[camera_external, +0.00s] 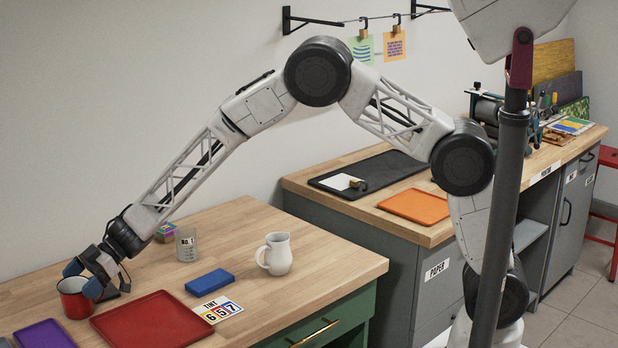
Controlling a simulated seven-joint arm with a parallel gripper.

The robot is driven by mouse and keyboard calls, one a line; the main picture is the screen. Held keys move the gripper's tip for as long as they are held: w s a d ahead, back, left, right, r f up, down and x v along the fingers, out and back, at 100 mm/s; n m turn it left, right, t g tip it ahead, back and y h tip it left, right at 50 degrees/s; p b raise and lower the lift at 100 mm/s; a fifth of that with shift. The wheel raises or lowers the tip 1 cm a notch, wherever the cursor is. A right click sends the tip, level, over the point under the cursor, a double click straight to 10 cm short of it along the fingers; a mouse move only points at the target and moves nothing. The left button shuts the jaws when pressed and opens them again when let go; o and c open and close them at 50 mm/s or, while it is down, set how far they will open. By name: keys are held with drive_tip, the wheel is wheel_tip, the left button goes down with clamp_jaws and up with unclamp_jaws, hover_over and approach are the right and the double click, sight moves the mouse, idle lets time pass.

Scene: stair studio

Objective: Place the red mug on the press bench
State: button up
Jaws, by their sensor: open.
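The red mug (74,303) stands upright at the left end of the near wooden-topped table, beside a red tray. My gripper (83,279) is open at the mug's rim, with one blue-tipped finger at the far side and the other at the right side in the picture. I cannot tell whether either finger touches the mug. The fingers hide part of its rim. A grey bench with a wooden top (440,232) stands to the right, with a roller press (487,108) at its far end; it appears to be the press bench.
The bench holds a black tray (395,167) and an orange tray (414,206).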

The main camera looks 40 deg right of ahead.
drive_tip(key=v, duration=1.2)
idle(0.8)
